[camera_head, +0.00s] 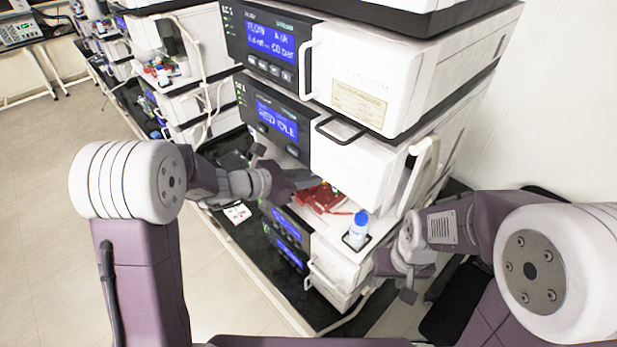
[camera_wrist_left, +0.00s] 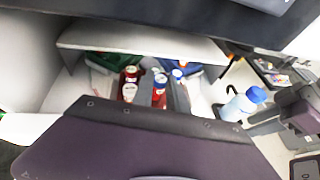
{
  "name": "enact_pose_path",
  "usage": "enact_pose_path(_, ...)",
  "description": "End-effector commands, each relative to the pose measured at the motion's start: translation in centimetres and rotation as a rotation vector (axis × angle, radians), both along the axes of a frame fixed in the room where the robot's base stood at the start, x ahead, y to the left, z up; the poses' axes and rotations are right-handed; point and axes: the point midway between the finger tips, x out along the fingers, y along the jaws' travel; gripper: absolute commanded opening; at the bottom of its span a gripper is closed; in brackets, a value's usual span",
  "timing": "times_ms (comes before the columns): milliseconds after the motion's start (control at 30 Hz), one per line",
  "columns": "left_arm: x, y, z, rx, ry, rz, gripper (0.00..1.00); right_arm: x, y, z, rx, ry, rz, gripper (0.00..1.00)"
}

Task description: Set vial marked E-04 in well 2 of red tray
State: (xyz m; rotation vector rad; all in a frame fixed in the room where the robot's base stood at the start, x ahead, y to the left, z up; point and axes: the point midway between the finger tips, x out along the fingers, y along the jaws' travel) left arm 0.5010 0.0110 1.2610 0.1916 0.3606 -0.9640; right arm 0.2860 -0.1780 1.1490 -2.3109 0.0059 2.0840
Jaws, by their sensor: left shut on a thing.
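The red tray (camera_head: 322,199) sits on a ledge of the middle instrument stack in the head view; its wells are too small to tell apart. My left gripper (camera_head: 303,184) reaches over its left side. Another dark red-capped vial (camera_wrist_left: 130,86) with a pale label stands just left of the fingers. No label reads clearly, so E-04 cannot be made out. My right gripper (camera_head: 407,283) hangs low at the right; its jaws are unclear.
A blue-capped bottle (camera_head: 357,230) stands on the ledge right of the tray. Blue-capped vials (camera_wrist_left: 178,74) and a green rack (camera_wrist_left: 108,60) show behind the fingers. The instrument (camera_head: 360,135) overhangs the ledge closely. A handle (camera_head: 422,170) juts out at its right side.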

Motion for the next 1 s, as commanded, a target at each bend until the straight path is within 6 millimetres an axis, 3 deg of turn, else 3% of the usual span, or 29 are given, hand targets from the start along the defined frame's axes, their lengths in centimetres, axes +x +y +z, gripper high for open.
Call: enact_pose_path(1000,0.0,0.0,-2.2,0.0,0.0,0.0,0.0,0.0,0.0,-2.3,0.0,0.0,0.0,0.36)
